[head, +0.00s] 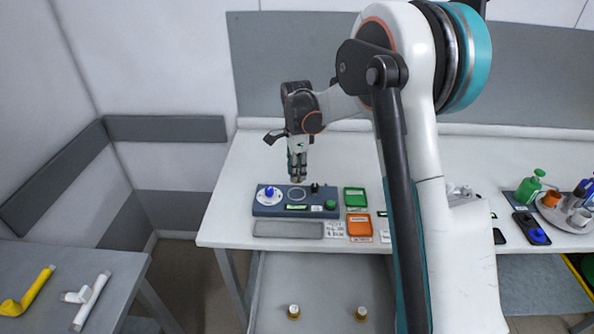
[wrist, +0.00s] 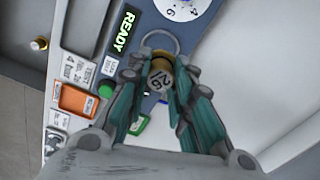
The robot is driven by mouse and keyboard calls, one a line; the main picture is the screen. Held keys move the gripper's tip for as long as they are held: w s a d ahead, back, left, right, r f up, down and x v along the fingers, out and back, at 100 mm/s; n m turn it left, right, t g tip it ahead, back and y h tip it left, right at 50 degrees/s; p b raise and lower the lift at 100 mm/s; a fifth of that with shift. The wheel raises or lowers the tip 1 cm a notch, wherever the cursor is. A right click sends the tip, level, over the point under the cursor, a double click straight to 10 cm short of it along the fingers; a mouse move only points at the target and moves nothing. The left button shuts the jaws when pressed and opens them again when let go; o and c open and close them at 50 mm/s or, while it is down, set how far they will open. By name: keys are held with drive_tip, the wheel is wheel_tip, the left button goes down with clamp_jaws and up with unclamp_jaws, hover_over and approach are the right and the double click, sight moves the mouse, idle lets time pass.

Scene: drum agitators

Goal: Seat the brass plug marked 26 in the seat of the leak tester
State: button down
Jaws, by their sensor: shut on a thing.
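My gripper (head: 298,178) points down over the leak tester (head: 262,210), a blue-grey box on the white bench. In the wrist view my gripper (wrist: 162,88) is shut on the brass plug (wrist: 160,76), whose top shows the number 26. The tester's seat, a pale ring (head: 296,194), lies below the gripper. In the wrist view the ring (wrist: 160,36) shows just beyond the plug, which overlaps its near edge. The plug appears above the seat; its lower end is hidden. The tester's display (wrist: 123,29) reads READY.
The tester has a blue-knobbed white dial (head: 268,193), a black knob (head: 314,188) and a green button (head: 330,204). Green (head: 355,197) and orange (head: 359,225) trays lie to its right. Two brass plugs (head: 293,312) (head: 361,314) stand lower, in front of the bench.

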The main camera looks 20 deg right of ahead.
drive_tip(key=shift+f+b, duration=1.5)
drive_tip(key=shift+f, duration=1.2)
drive_tip(key=shift+f+b, duration=0.4)
drive_tip(key=shift+b, duration=0.05)
drive_tip(key=c, duration=1.3)
unclamp_jaws()
drive_tip(key=shift+c, duration=0.2)
drive_tip(key=shift+o, duration=0.6)
drive_tip(key=shift+o, duration=1.1)
drive_tip(key=shift+r, duration=0.15)
drive_tip(key=shift+r+p, duration=0.75)
drive_tip(key=shift+r, duration=0.4)
